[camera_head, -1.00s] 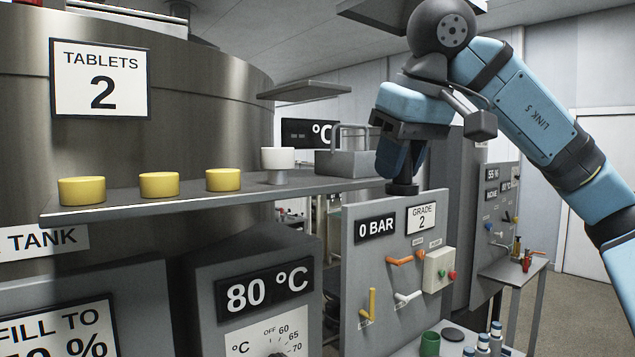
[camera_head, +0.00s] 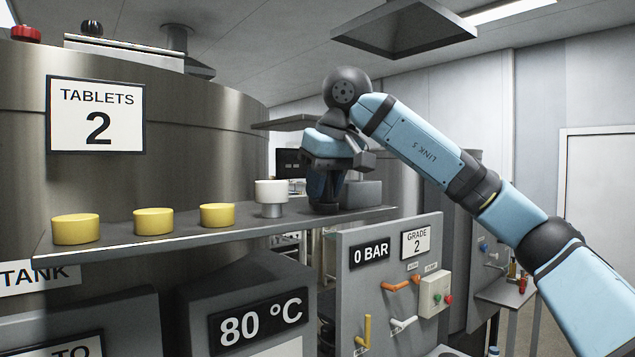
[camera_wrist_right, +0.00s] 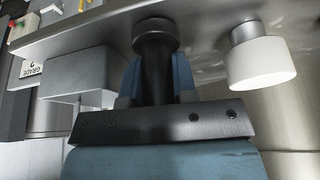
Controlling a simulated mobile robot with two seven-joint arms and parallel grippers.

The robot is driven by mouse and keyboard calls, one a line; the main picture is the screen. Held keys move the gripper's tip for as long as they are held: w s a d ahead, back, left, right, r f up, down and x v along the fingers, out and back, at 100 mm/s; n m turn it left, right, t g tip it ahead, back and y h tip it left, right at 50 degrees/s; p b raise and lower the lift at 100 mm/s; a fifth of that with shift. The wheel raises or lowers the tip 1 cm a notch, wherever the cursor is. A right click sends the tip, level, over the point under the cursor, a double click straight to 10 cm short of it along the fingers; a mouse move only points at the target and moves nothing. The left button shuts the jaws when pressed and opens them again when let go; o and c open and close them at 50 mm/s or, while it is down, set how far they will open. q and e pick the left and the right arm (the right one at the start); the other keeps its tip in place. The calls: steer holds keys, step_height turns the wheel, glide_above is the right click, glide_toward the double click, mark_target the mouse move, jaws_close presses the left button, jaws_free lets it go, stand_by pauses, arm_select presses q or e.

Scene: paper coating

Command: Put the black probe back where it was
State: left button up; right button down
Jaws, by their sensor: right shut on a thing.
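My right gripper (camera_head: 326,188) is shut on the black probe (camera_wrist_right: 155,55), a dark stem with a wider round end. The probe's round end also shows below the fingers in the head view (camera_head: 325,208). It is at the right part of the grey shelf (camera_head: 180,232), between a white-topped piece and a grey box. I cannot tell whether its end touches the shelf. The white-topped piece on a grey neck (camera_head: 271,192) stands just left of the gripper; it also shows at the right of the wrist view (camera_wrist_right: 262,62). My left gripper is not in view.
Several yellow tablets (camera_head: 154,221) stand along the shelf to the left. The grey box (camera_head: 367,194) is close on the gripper's right, partly hidden by it. A panel with levers (camera_head: 385,265) stands below. A steel tank (camera_head: 200,120) rises behind the shelf.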

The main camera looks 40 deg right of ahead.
steer(key=shift+w+r, duration=0.1)
steer(key=shift+w, duration=0.85)
steer(key=shift+w+p, duration=0.15)
steer(key=shift+p, duration=0.35)
steer(key=shift+f, duration=0.3)
steer(key=shift+f, duration=0.1)
steer(key=c, duration=0.9)
jaws_free()
